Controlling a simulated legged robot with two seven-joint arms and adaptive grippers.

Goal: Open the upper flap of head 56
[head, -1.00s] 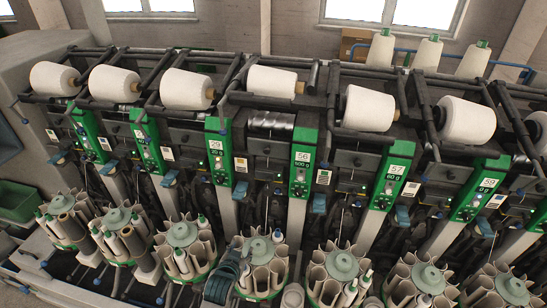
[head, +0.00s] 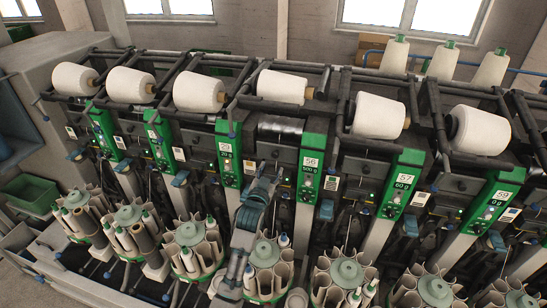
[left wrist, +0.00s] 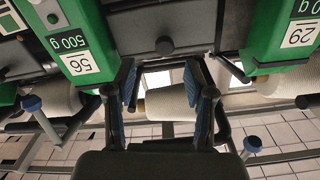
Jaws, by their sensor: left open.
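Head 56 has a green panel (head: 309,178) with the labels "56" and "500 g". The same 56 panel is at the upper left of the left wrist view (left wrist: 88,30), upside down. A dark cover with a round knob (left wrist: 165,46) spans between the 56 and 29 panels; it looks closed, and I cannot tell whether it is the upper flap. My left gripper (head: 263,173) is raised in front of head 56, left of its green panel. In the left wrist view its two fingers (left wrist: 163,92) are apart and empty. My right gripper is not in view.
The green panel of 29 (head: 229,160) stands left of my gripper, and that of 57 (head: 401,184) to the right. A white yarn cone (head: 283,86) and bars lie above. Round bobbin magazines (head: 345,275) line the front below. A blue lever (head: 326,210) sticks out right of the 56 panel.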

